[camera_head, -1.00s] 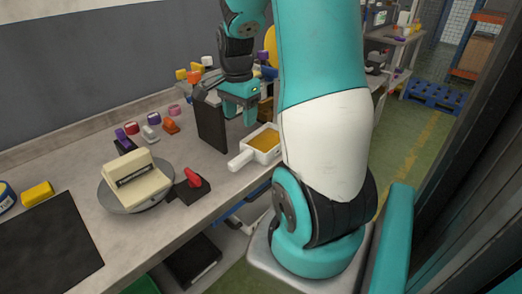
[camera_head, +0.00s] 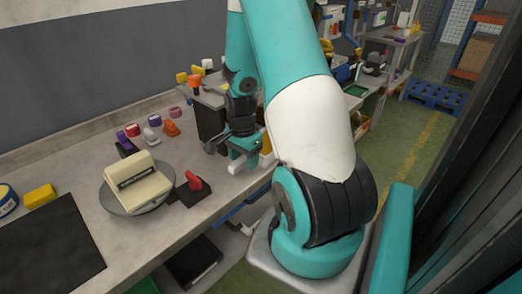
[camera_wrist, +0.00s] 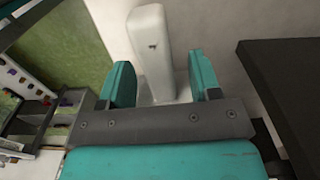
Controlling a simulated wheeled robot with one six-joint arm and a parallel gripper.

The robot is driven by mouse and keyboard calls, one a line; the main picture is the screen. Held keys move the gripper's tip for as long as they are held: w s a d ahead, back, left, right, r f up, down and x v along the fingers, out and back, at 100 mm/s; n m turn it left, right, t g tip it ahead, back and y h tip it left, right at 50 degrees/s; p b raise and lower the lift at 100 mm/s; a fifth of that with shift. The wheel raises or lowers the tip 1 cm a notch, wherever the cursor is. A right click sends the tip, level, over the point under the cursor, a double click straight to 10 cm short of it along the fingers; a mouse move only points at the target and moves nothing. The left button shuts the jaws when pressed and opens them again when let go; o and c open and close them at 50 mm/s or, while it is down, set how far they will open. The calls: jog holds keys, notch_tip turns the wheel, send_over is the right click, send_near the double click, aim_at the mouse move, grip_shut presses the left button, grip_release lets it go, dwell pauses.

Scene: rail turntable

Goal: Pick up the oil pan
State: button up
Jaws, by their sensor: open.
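The oil pan is white with a straight handle and yellowish contents. In the head view its handle end (camera_head: 236,167) shows below my gripper (camera_head: 243,150), and most of the pan is hidden behind the gripper and arm. In the wrist view the white handle (camera_wrist: 152,45) runs between the two teal fingers of my gripper (camera_wrist: 161,80). The fingers are apart, with a gap visible on the right side of the handle. I cannot tell how deep the handle sits between them.
A dark upright panel (camera_head: 209,118) stands left of the gripper. A turntable (camera_head: 112,200) with a cream block (camera_head: 143,186) and a red-knobbed switch (camera_head: 194,181) sit to the left on the bench. Several small coloured items lie behind.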

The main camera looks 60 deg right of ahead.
grip_shut()
jog(key=shift+r, duration=0.15)
